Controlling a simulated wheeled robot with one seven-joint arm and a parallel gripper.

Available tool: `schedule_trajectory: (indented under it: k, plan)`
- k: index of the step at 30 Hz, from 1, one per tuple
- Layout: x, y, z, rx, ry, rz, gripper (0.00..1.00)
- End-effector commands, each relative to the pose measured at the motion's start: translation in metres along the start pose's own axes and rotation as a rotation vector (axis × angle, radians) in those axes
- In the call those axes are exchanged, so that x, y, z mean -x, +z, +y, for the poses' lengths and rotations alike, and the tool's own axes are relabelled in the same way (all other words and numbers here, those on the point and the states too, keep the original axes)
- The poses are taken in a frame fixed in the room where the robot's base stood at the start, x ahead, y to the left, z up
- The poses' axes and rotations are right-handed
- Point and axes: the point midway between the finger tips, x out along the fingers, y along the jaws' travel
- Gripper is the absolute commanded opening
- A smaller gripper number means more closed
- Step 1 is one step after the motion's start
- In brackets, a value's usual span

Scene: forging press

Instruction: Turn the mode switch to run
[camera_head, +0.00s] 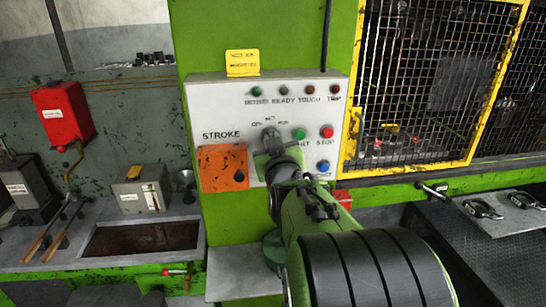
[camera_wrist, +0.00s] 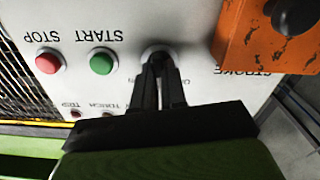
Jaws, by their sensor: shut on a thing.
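The mode switch (camera_head: 269,132) is a grey round selector on the white control panel (camera_head: 222,97), with small position labels around its top, too small to read fully. My gripper (camera_head: 274,146) reaches it from the front and below. In the wrist view, which is upside down, both black fingers of my gripper (camera_wrist: 161,66) are close together on the knob of the mode switch (camera_wrist: 158,49). My fingers cover most of the knob, so I cannot tell which position it points to.
A green START button (camera_head: 299,134) and a red STOP button (camera_head: 326,132) sit close to the right. A blue button (camera_head: 323,166) is below them. An orange STROKE box (camera_head: 222,168) projects at the left. A yellow mesh guard (camera_head: 430,75) stands at the right.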

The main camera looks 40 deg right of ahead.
Motion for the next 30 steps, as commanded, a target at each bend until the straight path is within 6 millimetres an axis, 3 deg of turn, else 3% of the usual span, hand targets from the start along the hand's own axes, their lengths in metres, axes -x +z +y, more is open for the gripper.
schedule_trajectory:
  k: [30]
  plan:
    - [-0.0005,0.0016,-0.0015,-0.885,-0.002,0.001,0.00]
